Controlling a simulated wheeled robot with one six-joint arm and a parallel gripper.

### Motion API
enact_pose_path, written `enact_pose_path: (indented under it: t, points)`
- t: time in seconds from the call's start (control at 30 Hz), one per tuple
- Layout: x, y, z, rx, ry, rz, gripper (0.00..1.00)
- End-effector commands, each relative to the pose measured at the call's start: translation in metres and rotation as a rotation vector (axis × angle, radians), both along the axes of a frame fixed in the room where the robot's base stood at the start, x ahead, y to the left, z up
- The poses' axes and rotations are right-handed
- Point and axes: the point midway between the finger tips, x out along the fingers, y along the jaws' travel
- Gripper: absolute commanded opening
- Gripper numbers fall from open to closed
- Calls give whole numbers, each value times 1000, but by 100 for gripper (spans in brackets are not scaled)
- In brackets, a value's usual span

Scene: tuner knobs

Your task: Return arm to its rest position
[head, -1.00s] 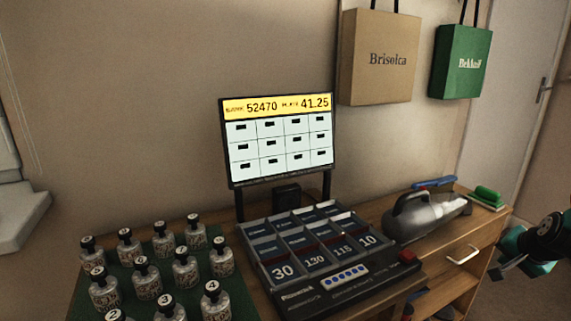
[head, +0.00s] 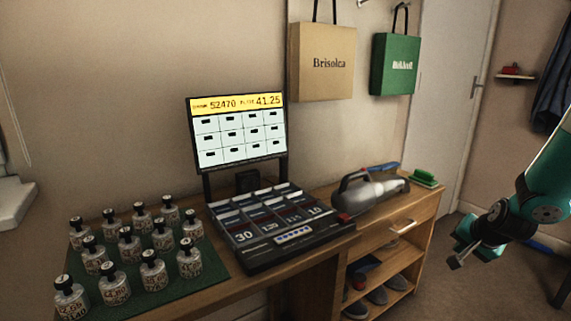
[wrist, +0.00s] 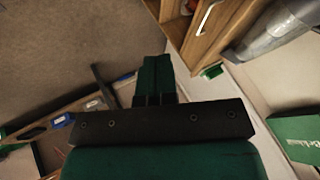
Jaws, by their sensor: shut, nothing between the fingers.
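My gripper (head: 459,258) hangs at the right of the head view, out over the floor and to the right of the wooden cabinet. It is apart from the furniture and holds nothing. In the wrist view its green fingers (wrist: 154,78) are together, pointing up in the picture. My teal arm comes in from the right edge of the head view.
A wooden desk and cabinet (head: 424,212) hold a black console (head: 270,250), a screen (head: 238,140), a handheld vacuum (head: 370,190) and several knobbed jars (head: 130,245) on a green mat. Bags (head: 322,80) hang on the wall. Floor around my gripper looks open.

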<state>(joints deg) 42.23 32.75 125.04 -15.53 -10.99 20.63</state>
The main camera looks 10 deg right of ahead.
Motion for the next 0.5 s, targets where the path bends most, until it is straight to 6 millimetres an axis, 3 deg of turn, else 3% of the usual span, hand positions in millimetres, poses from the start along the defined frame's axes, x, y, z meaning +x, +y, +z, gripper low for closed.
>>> enact_pose_path:
  t: [0.27,0.37,0.5]
  points:
    - [13,55,24,9,24,156,0]
    - [16,84,36,12,37,240,0]
    - [15,137,57,17,63,394,0]
